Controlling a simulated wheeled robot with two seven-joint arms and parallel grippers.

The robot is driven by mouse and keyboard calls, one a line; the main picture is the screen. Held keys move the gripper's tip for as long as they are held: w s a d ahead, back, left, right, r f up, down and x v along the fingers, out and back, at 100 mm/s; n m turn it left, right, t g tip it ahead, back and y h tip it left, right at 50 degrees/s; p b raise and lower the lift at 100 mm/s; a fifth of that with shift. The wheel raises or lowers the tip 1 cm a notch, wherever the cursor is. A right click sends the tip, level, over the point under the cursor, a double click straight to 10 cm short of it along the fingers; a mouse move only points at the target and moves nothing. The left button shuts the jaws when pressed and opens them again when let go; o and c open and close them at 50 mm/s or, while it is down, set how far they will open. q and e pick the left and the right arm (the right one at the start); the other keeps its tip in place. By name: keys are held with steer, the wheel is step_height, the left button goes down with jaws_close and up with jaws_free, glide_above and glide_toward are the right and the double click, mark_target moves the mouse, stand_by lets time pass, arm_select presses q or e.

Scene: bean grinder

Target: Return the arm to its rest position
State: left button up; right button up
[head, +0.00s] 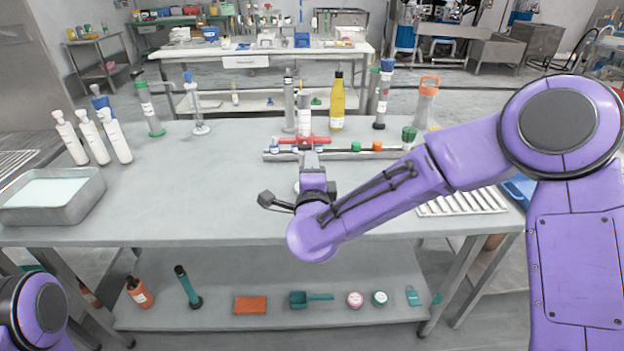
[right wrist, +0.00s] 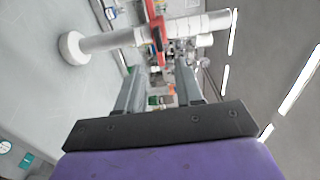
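My right arm reaches in from the right over the grey table (head: 200,200). Its gripper (head: 311,160) is above the table near its middle, pointing toward the far side. In the right wrist view, the two fingers (right wrist: 159,78) are apart with nothing between them. Just beyond the fingertips stands a white, post-like object with a round base (right wrist: 73,47) and a red clamp-like part (right wrist: 156,32). In the head view, the red part (head: 318,140) shows behind the gripper, which hides much of the post. Only a purple part of my left arm shows at lower left; its gripper is out of view.
A metal tray (head: 95,205) and white bottles (head: 115,135) stand at left. A yellow bottle (head: 337,105), a dark rail (head: 385,153) and an orange-topped container (head: 425,105) stand toward the back. A white rack (head: 465,202) lies under my right arm. The left-centre tabletop is clear.

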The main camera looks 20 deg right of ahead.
steer(key=v, duration=0.4)
steer(key=s+d+f+n+g+y, duration=0.25)
steer(key=s+f+n, duration=0.3)
steer(key=f, duration=0.65)
steer(key=s+d+f+n+g+y, duration=0.1)
steer(key=s+f+n+g, duration=0.4)
steer(key=f, duration=0.8)
steer(key=s+d+f+n+g+h, duration=0.1)
steer(key=s+d+f+n+g, duration=0.1)
steer(key=s+f, duration=0.6)
steer(key=s+d+f+n+g, duration=0.2)
steer(key=s+d+f+g, duration=0.2)
steer(key=s, duration=1.1)
steer(key=d+f, duration=0.3)
steer(key=shift+s+d+f+h, duration=0.2)
steer(key=shift+d+f+h, duration=0.05)
steer(key=shift+f+h, duration=0.15)
steer(key=shift+g, duration=0.25)
